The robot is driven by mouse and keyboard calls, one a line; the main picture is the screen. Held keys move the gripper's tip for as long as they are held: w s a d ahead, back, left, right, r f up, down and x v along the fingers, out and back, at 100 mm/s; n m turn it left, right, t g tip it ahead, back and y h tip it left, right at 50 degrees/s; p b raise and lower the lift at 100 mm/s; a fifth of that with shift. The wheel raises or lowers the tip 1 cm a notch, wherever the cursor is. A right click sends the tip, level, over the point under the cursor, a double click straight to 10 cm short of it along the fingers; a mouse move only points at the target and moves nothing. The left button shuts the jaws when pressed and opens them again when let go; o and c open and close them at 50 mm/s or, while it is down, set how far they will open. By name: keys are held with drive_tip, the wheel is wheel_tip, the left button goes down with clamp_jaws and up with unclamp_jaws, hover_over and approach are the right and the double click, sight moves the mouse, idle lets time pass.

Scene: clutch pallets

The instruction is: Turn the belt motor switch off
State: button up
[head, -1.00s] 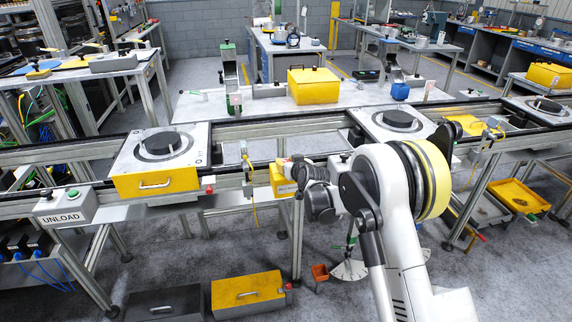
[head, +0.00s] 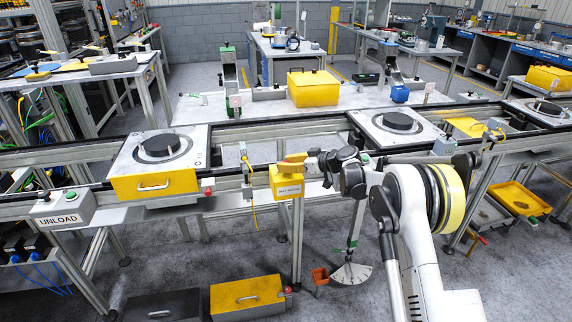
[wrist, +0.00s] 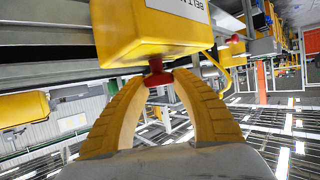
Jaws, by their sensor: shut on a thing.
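The yellow belt motor switch box (head: 287,186) hangs at the front rail of the conveyor, in the middle of the head view. Its white label faces front. In the wrist view the box (wrist: 150,35) fills the upper middle, with its label upside down. A red switch knob (wrist: 157,79) sticks out of the box face nearest my gripper. My gripper (head: 286,162) is at the top of the box, and its yellow fingers (wrist: 160,76) are closed on the red knob. The knob is hidden in the head view.
A thin post with a yellow cable (head: 247,175) stands just left of the box. The grey UNLOAD box (head: 62,208) is at far left. Yellow and dark cases lie on the floor below.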

drive_tip(key=shift+s+f+g, duration=0.1)
drive_tip(key=shift+f+g, duration=0.1)
drive_tip(key=shift+g, duration=0.1)
drive_tip(key=o, duration=1.2)
drive_tip(key=shift+c, duration=0.2)
drive_tip(key=v, duration=1.2)
